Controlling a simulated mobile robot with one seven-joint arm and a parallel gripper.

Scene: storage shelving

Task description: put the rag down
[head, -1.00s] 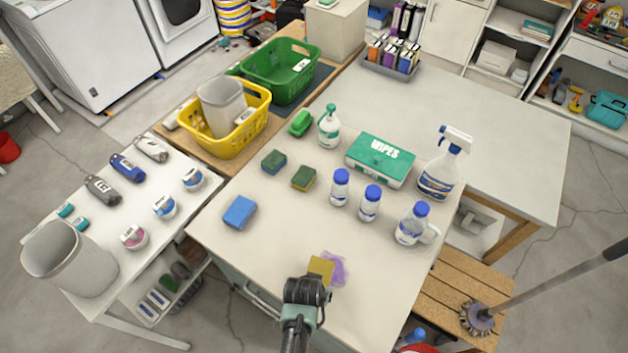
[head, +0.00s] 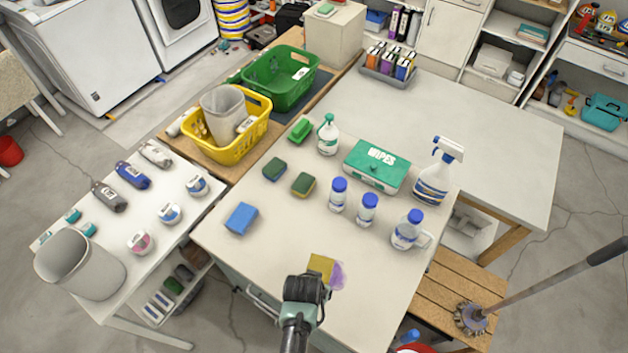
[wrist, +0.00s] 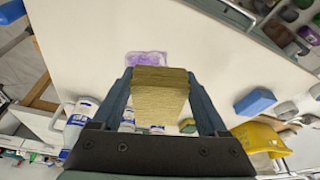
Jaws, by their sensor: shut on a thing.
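A yellow folded rag (head: 321,266) is held in my gripper (head: 316,276) above the front part of the white table (head: 270,257). In the wrist view the yellow rag (wrist: 160,95) sits between both fingers of my gripper (wrist: 160,88), its layered edge facing the camera. A flat purple cloth (head: 337,276) lies on the table just beside and partly behind the yellow rag; it also shows in the wrist view (wrist: 146,58). I cannot tell whether the yellow rag touches the table or the purple cloth.
A blue sponge (head: 241,218) lies to the left. Several blue-capped bottles (head: 367,210), a spray bottle (head: 432,183) and a green wipes box (head: 377,166) stand farther back. The table around the purple cloth is clear. A yellow basket (head: 229,147) stands at the back left.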

